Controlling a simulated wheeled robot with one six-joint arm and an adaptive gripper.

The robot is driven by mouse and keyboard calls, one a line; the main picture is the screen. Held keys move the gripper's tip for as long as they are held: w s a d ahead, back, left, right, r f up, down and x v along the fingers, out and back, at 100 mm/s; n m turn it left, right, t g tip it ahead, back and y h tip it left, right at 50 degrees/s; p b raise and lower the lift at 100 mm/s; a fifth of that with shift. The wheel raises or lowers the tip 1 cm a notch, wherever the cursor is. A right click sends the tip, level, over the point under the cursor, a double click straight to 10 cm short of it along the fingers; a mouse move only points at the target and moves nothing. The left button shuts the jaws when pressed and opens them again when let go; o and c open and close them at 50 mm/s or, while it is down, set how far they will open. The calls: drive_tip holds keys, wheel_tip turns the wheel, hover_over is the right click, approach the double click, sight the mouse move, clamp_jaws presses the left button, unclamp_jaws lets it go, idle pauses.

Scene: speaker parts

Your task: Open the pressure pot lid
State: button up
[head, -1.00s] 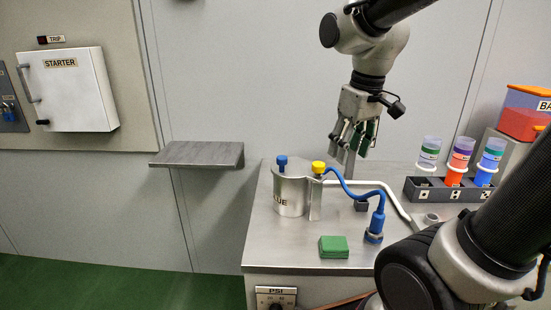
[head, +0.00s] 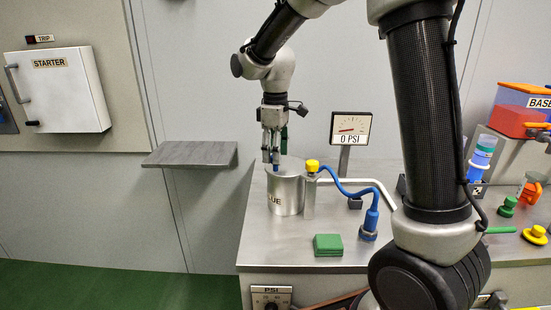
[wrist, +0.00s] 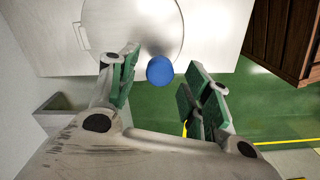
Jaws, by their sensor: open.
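The pressure pot (head: 284,195) is a silver cylinder marked "UE" on the metal bench. Its round lid (wrist: 130,30) fills the upper middle of the wrist view. A blue knob (wrist: 160,71) stands at the lid's edge and also shows in the head view (head: 276,168). My gripper (head: 271,160) points straight down over the pot. Its green-padded fingers (wrist: 157,88) are open, one on each side of the blue knob, with gaps visible in the wrist view. The knob's lower part is partly hidden between the fingers in the head view.
A yellow-capped post (head: 311,180) with a blue hose (head: 345,190) stands right of the pot. A green block (head: 328,244) lies in front. A gauge (head: 351,128) reading 0 PSI stands behind. A grey shelf (head: 190,154) juts from the wall at left.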

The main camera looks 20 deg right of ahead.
drive_tip(key=shift+f, duration=1.15)
drive_tip(key=shift+c, duration=0.5)
clamp_jaws()
